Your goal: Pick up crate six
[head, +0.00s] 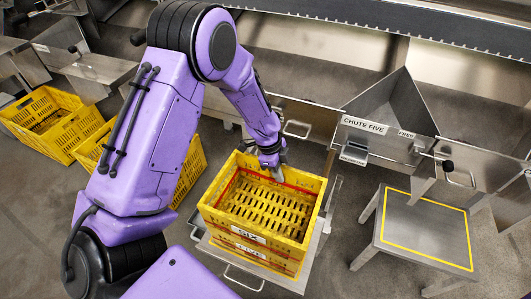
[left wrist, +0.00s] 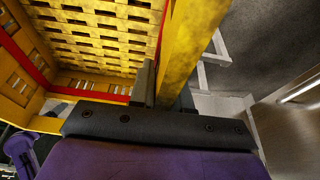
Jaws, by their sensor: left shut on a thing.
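Crate six (head: 252,234) is a yellow slatted crate with a red line inside and a "SIX" label on its front. It sits on top of another yellow crate (head: 262,260), whose label seems to read "FIVE". My left gripper (head: 275,171) is at the far rim of crate six, shut on it. In the left wrist view the dark fingers (left wrist: 164,92) straddle the yellow rim of crate six (left wrist: 191,40). The crate looks empty and level. My right gripper cannot be made out in either view.
The stack stands on a metal stand (head: 327,212). More yellow crates (head: 50,122) stand at left, one partly behind my arm (head: 190,172). Chute five (head: 385,115) is at right, marked "FREE". An empty metal table (head: 425,232) with a yellow outline is at the right.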

